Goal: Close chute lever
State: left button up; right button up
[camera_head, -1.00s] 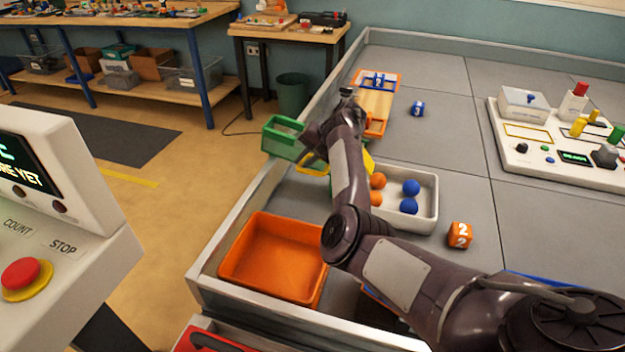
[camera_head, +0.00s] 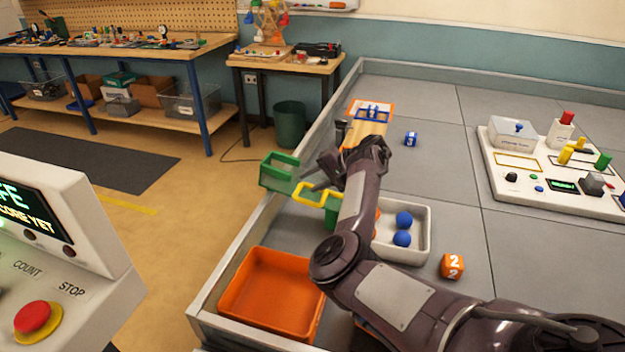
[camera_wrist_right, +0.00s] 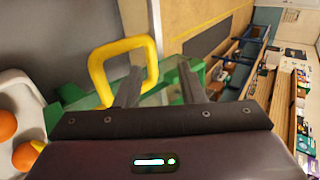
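The chute lever is a yellow loop handle (camera_head: 318,199) on the green chute (camera_head: 279,172) at the left wall of the grey table. The arm partly hides the chute's inner side. My right gripper (camera_head: 315,186) is at the yellow loop, from above. In the right wrist view its two fingers (camera_wrist_right: 160,82) are spread apart with nothing gripped between them. The left finger overlaps the yellow loop (camera_wrist_right: 118,47) in that view; I cannot tell whether they touch. The green chute (camera_wrist_right: 90,103) shows behind the fingers. My left gripper is not in view.
A white tray (camera_head: 427,225) with blue and orange balls stands right of my arm. An orange bin (camera_head: 265,290) sits in the near left corner. Number cubes (camera_head: 453,265) and a white control board (camera_head: 500,165) lie to the right. A console with a red button (camera_head: 33,317) stands at left.

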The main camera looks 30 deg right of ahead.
jog(key=p+v, duration=0.6)
jog(key=v, duration=0.1)
jog(key=shift+r, duration=0.3)
jog(key=shift+s, duration=0.1)
jog(key=shift+c, duration=0.4)
